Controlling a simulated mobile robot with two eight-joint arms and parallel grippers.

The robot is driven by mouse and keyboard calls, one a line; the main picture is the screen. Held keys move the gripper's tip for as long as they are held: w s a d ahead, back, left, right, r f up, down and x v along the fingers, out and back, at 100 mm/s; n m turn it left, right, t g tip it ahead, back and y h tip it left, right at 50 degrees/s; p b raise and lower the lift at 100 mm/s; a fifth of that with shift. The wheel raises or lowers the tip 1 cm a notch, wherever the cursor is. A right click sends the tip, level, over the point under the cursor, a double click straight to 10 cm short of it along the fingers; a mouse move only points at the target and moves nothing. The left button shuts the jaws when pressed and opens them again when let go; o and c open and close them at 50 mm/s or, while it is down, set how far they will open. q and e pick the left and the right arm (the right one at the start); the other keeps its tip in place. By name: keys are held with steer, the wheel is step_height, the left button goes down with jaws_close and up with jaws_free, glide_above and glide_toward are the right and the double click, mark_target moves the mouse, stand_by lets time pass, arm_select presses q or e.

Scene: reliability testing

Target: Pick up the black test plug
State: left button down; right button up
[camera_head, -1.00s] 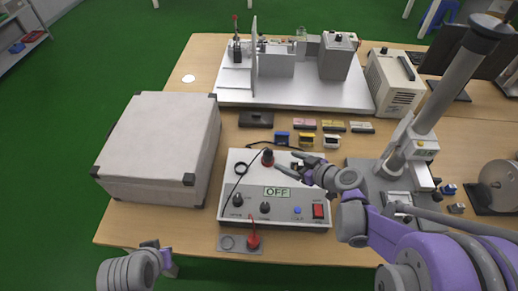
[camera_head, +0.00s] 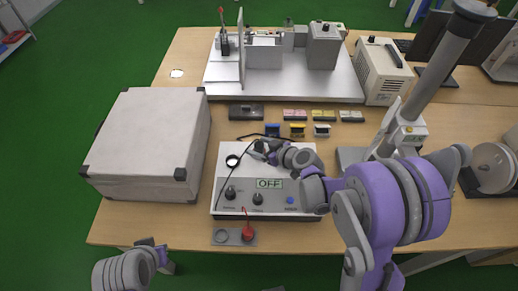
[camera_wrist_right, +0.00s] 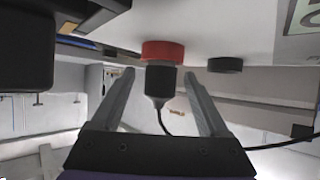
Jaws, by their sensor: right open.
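The black test plug (camera_wrist_right: 160,82) stands in a red socket ring (camera_wrist_right: 163,50) on the white test box (camera_head: 226,205), its black cable trailing off. In the head view my right gripper (camera_head: 262,149) is over the upper part of the box and mostly hides the plug. In the right wrist view the open fingers of my right gripper (camera_wrist_right: 163,92) are on both sides of the plug, with gaps visible. My left gripper (camera_head: 160,258) hangs at the lower left, off the table's front edge; its jaws are unclear.
A black socket ring (camera_head: 232,161) is beside the plug. A large grey case (camera_head: 145,140) stands left. Several small coloured blocks (camera_head: 297,130) lie behind, and a microscope-like stand (camera_head: 430,80) is right.

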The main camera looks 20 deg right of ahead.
jaws_close()
stand_by(0.3)
